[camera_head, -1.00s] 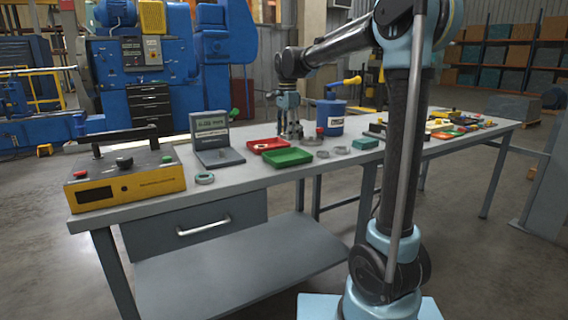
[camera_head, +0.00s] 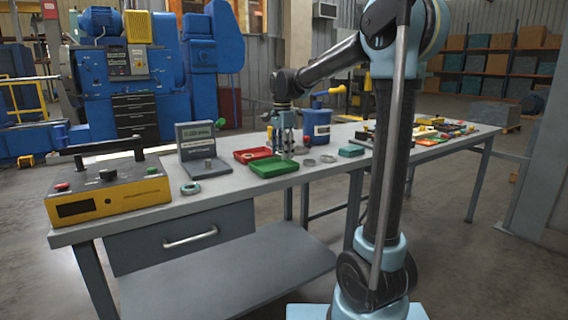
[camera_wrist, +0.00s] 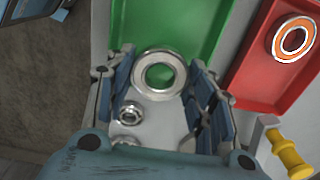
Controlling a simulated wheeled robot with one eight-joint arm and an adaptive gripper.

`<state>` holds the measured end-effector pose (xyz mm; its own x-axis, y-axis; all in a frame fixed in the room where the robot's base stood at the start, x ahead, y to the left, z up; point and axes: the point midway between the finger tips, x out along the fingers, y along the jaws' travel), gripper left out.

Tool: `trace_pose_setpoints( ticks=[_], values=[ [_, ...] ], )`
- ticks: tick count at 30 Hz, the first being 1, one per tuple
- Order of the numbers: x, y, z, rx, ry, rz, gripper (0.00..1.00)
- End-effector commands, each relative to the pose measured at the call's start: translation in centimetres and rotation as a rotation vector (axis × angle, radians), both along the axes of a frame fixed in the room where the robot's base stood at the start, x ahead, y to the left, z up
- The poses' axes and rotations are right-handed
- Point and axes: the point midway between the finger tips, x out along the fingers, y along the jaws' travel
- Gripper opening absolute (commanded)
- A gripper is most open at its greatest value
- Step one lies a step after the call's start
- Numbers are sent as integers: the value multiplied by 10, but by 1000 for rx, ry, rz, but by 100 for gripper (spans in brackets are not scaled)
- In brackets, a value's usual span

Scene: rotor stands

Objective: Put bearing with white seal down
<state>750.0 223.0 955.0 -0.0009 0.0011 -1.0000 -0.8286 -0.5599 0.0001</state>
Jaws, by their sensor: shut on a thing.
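The bearing with white seal (camera_wrist: 160,75) is a silver ring with a pale face in the wrist view. It sits between the two blue-grey fingers of my gripper (camera_wrist: 162,72), which is shut on it. Green shows through its bore and the green tray (camera_wrist: 185,22) lies behind it. Whether it touches the surface below cannot be told. In the head view my gripper (camera_head: 287,152) is over the bench beside the green tray (camera_head: 274,170); the held bearing is not clear there.
A red tray (camera_wrist: 262,70) holds a bearing with an orange seal (camera_wrist: 293,40). A smaller bearing (camera_wrist: 130,113) lies near my left finger.

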Motion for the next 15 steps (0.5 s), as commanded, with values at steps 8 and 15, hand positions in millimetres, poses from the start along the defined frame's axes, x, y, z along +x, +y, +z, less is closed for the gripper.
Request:
trace_pose_setpoints(
  ticks=[8, 15],
  values=[
    [0, 0, -30, 0, 0, 0, 25],
    [0, 0, -41, 0, 0, 0, 25]
  ],
)
